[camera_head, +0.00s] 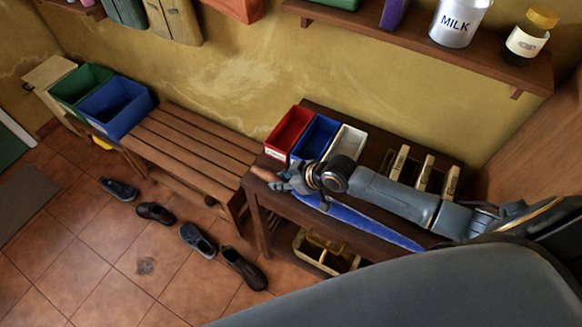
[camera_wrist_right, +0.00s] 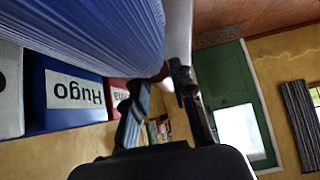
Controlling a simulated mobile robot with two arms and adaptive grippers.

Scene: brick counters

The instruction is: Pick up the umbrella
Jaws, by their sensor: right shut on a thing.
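The blue umbrella (camera_head: 372,224) lies lengthwise over the dark wooden table (camera_head: 285,206), with its wooden handle (camera_head: 264,174) sticking out past the table's left end. My right gripper (camera_head: 290,183) is shut on the umbrella near the handle end. My forearm hides part of the umbrella. In the right wrist view the ribbed blue umbrella (camera_wrist_right: 85,40) fills the upper left, close to the fingers of my right gripper (camera_wrist_right: 163,95). I cannot tell whether the umbrella touches the table. My left gripper is not in view.
Red (camera_head: 288,133), blue (camera_head: 316,137) and white (camera_head: 347,143) bins stand behind the umbrella. A slatted bench (camera_head: 190,145) is left of the table. Several shoes (camera_head: 197,240) lie on the tiled floor. A wall shelf (camera_head: 410,37) holds a milk can (camera_head: 458,22) and a jar (camera_head: 527,40).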

